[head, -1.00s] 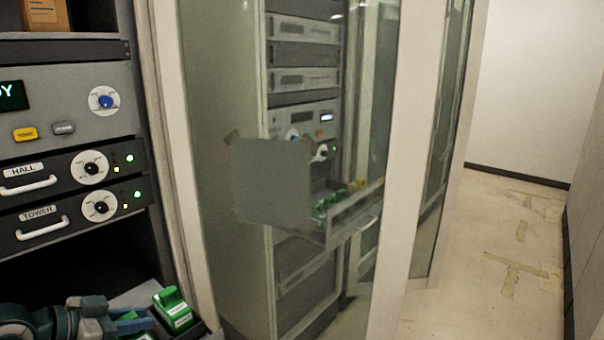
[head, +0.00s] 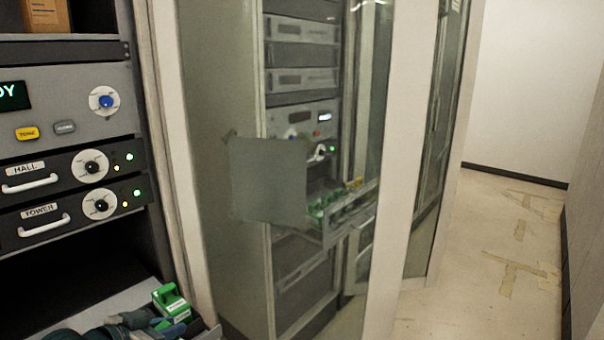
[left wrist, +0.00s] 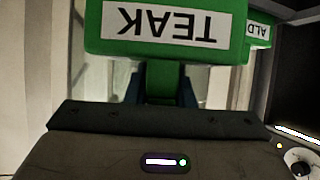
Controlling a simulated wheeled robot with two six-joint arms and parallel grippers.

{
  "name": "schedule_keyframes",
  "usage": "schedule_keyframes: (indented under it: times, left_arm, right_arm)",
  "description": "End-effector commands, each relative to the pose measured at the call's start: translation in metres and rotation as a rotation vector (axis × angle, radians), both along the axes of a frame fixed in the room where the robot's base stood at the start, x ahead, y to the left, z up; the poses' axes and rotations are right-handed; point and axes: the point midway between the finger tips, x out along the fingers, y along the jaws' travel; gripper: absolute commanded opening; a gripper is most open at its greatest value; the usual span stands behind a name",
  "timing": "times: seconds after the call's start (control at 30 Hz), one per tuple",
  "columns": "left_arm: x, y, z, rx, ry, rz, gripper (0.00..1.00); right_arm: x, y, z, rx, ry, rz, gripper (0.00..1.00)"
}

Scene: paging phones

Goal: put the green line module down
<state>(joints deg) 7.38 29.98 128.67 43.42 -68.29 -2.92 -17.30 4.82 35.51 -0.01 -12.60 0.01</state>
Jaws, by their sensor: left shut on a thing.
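My left gripper (left wrist: 162,92) is shut on a green line module (left wrist: 220,15) marked TEAK, whose label reads upside down in the left wrist view. Another green module (left wrist: 260,30), with a partly hidden label starting ALD, is right beside it. In the head view my left gripper (head: 158,325) is low at the bottom edge, by the tray (head: 118,303). A green module (head: 171,302) with a white label stands at the tray's right end. The held module is hard to make out there, and whether it touches the tray is unclear. My right gripper is not in view.
A rack with HALL (head: 70,165) and TOWER (head: 75,208) units stands above the tray.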

Motion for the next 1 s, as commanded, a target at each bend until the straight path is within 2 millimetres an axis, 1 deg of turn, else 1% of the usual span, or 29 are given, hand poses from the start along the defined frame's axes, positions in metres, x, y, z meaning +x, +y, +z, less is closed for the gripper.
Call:
schedule_keyframes:
  times: [0.03, 0.23, 0.53, 0.8, 1.0]
  left_arm:
    - [0.002, -0.007, -0.003, -0.011, -0.002, 0.028, 0.00]
    - [0.008, -0.024, -0.018, -0.012, 0.001, 0.155, 0.00]
    - [0.008, -0.047, -0.034, -0.010, 0.004, 0.350, 0.00]
    - [0.003, -0.058, -0.040, -0.002, 0.002, 0.460, 0.00]
    - [0.002, -0.059, -0.041, 0.001, -0.001, 0.480, 0.00]
  right_arm:
    - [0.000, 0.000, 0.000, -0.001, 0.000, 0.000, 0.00]
    - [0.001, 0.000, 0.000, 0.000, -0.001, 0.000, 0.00]
    - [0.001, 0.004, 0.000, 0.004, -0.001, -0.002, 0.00]
    - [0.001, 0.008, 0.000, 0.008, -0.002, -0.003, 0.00]
    - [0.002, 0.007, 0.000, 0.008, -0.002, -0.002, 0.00]
